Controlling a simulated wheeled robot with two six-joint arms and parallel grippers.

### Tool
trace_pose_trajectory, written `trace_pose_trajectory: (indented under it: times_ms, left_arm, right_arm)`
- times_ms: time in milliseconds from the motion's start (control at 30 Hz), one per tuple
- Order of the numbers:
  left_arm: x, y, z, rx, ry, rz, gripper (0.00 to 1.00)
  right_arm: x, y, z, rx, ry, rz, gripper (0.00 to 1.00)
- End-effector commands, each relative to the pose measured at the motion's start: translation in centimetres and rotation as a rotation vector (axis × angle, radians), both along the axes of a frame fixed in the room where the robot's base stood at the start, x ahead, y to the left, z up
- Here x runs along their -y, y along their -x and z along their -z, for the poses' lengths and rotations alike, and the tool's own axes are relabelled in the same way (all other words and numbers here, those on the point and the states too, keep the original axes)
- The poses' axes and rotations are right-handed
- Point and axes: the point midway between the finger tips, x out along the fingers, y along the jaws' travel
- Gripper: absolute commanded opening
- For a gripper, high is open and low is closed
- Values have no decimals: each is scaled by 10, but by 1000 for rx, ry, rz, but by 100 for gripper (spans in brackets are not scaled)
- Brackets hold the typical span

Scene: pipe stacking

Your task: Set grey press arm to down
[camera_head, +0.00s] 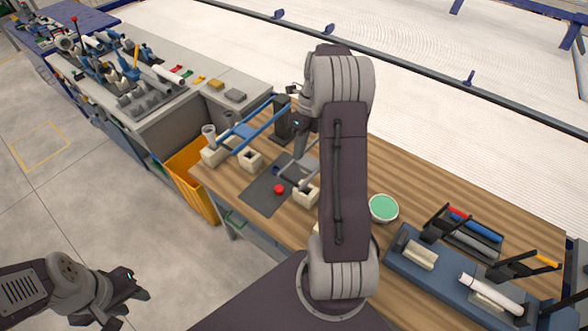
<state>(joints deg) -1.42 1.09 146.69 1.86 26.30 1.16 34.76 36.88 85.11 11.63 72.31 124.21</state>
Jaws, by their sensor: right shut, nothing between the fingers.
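A small press stands on the wooden table, with a dark flat base plate (258,195) and a dark upright block (285,112) behind it. A grey piece (296,174), which looks like the press arm, sits low over the plate. A red knob (279,189) is at its near side. My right arm hides part of the press, so I cannot tell the arm's exact angle. My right gripper (298,124) is shut and empty, above and behind the grey piece. My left gripper (130,303) is open and empty over the floor at the lower left, far from the press.
Blue bars (258,132) and cream blocks (250,160) stand left of the press. A green-topped round dish (383,208) and a blue rack (440,275) with pipes are on the right. An orange bin (190,178) stands beside the table. A grey bench (185,105) holds several pipe parts.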

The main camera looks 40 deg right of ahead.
Motion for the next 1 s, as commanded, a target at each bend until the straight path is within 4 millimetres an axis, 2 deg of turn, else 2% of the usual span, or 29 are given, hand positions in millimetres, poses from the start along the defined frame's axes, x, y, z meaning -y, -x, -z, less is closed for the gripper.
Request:
trace_pose_trajectory:
  times_ms: [200, 400, 567, 867, 1000]
  left_arm:
    - [0, 0, -11, 0, 0, 0, 36]
    - [0, 0, -19, 1, 0, 0, 36]
    - [0, 0, -19, 1, 0, 0, 36]
    - [0, 0, -19, 1, 0, 0, 36]
    - [0, 0, -14, 1, 0, 0, 36]
  right_arm:
    - [-15, 5, 41, -4, -3, -2, 0]
    - [-22, 7, 67, -2, -2, -2, 0]
    - [-23, 7, 75, -1, 0, -1, 0]
    - [-24, 7, 76, 0, 0, -1, 0]
    - [-26, 8, 90, -3, -2, -1, 0]
